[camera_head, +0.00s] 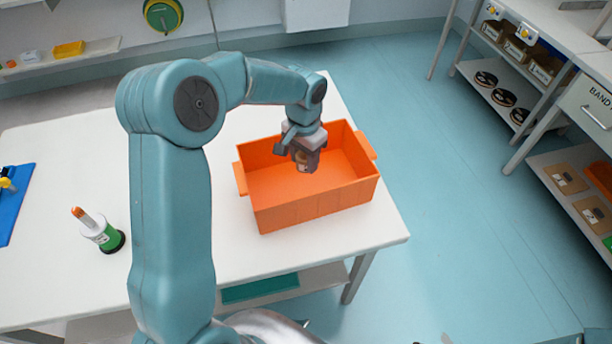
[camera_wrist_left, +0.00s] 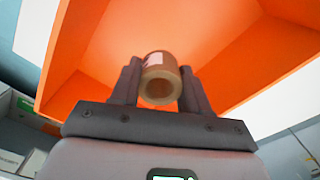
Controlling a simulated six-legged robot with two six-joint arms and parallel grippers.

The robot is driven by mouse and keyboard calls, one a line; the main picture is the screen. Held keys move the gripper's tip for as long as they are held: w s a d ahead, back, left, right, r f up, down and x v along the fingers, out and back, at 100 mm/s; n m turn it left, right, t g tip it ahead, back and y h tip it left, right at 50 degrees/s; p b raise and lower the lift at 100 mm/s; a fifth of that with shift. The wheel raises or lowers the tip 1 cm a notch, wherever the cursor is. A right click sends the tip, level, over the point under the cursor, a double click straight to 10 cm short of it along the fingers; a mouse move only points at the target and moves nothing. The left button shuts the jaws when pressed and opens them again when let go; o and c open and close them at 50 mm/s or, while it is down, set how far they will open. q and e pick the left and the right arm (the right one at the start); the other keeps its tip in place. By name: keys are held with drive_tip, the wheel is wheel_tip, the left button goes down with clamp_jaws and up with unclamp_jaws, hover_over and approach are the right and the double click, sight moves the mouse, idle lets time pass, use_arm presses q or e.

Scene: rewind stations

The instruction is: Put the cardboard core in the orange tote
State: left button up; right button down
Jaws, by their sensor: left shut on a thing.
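The orange tote (camera_head: 315,205) stands on the right part of the white table, open at the top and empty as far as I can see. My left gripper (camera_head: 305,160) is over the tote's opening, pointing down. It is shut on the cardboard core (camera_wrist_left: 161,78), a short brown tube with a pale label, seen between the two fingers in the left wrist view. In the head view the core (camera_head: 306,161) is small and partly hidden by the gripper. The tote's orange inside (camera_wrist_left: 215,40) fills most of the wrist view behind the core. My right gripper is not seen.
On the white table (camera_head: 60,270), a white and green item with an orange tip (camera_head: 100,230) stands left of my arm. A blue mat (camera_head: 14,205) lies at the left edge. Shelving with reels and boxes (camera_head: 520,65) stands at the right, across open floor.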

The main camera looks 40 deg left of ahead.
sight(305, 187)
use_arm(q)
wheel_tip(305, 187, down, 8)
drive_tip(key=shift+f, duration=0.15)
idle(0.3)
drive_tip(key=shift+f, duration=0.15)
drive_tip(key=o, duration=1)
drive_tip(key=shift+w, duration=0.1)
